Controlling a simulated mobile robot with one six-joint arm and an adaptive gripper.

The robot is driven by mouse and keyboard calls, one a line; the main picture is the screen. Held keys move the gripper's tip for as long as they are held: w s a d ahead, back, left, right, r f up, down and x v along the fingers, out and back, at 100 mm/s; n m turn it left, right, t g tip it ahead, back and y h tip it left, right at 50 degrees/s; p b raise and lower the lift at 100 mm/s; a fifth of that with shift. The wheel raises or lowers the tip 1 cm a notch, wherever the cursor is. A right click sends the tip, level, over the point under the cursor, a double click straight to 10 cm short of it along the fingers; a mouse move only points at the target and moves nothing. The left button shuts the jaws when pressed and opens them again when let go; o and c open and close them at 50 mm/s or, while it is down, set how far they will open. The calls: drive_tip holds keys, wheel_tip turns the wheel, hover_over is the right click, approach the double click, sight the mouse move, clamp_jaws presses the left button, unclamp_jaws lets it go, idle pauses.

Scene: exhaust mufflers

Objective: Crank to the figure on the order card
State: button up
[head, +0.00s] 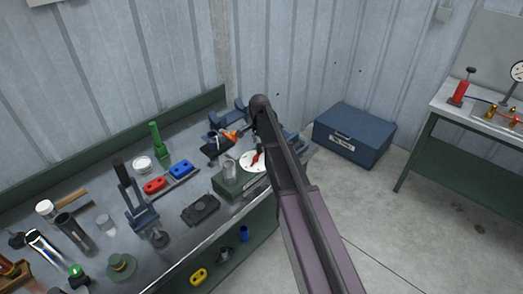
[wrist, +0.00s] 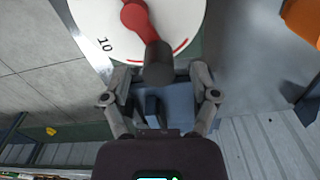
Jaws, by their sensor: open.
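A white round dial (head: 249,162) with a red crank sits on a green base at the bench's right end, partly hidden behind my arm. In the wrist view the dial face (wrist: 185,18) shows the figure 10 and a red arc near its rim. The red crank arm (wrist: 133,17) ends in a dark cylindrical handle (wrist: 158,62). My gripper (wrist: 160,73) is open, with a fingertip on either side of the handle's end. Whether they touch the handle I cannot tell. My arm covers the gripper in the head view. No order card can be made out.
The workbench (head: 185,215) holds several tools and parts. A dark clamp-like block (head: 201,209) lies in front. A blue chest (head: 354,135) is on the floor at right, near a second table (head: 440,110).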

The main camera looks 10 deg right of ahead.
drive_tip(key=shift+f+b, duration=0.35)
drive_tip(key=shift+f, duration=0.2)
clamp_jaws()
drive_tip(key=shift+d, duration=0.3)
drive_tip(key=shift+a, duration=0.3)
